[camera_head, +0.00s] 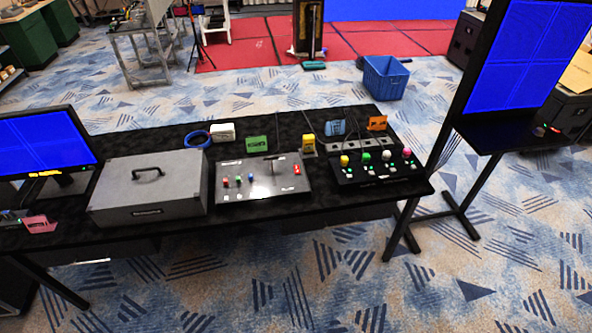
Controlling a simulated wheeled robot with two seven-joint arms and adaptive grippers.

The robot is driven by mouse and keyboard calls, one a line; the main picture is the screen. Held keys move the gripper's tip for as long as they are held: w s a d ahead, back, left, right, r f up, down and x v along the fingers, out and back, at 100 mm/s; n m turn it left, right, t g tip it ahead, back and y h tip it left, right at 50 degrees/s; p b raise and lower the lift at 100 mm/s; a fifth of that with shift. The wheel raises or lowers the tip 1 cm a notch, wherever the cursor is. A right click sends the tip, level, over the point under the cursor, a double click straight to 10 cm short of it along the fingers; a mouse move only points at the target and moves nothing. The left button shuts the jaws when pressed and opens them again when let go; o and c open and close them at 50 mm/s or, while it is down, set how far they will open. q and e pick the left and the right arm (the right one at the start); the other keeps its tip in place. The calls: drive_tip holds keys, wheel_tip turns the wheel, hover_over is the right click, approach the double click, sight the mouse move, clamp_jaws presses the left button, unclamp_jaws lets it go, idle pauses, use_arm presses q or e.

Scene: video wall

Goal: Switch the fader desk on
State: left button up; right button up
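A light grey sloped desk (262,183) sits in the middle of the black table. It has small red, green and blue knobs, a lever near its top edge and a red switch (297,169) at its right. To its right is a black desk (375,172) with yellow, green, white and pink caps and several lit green buttons. The labels are too small to read, so I cannot tell which one is named the fader desk. The red switch's position is too small to tell. Neither of my grippers is in view.
A grey case with a handle (150,187) and a blue-screened monitor (45,143) stand on the table (330,202) at left. Small cards, a blue cable coil (197,139) and a white box line the back. A large blue screen (522,55) stands at right. Carpet in front is clear.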

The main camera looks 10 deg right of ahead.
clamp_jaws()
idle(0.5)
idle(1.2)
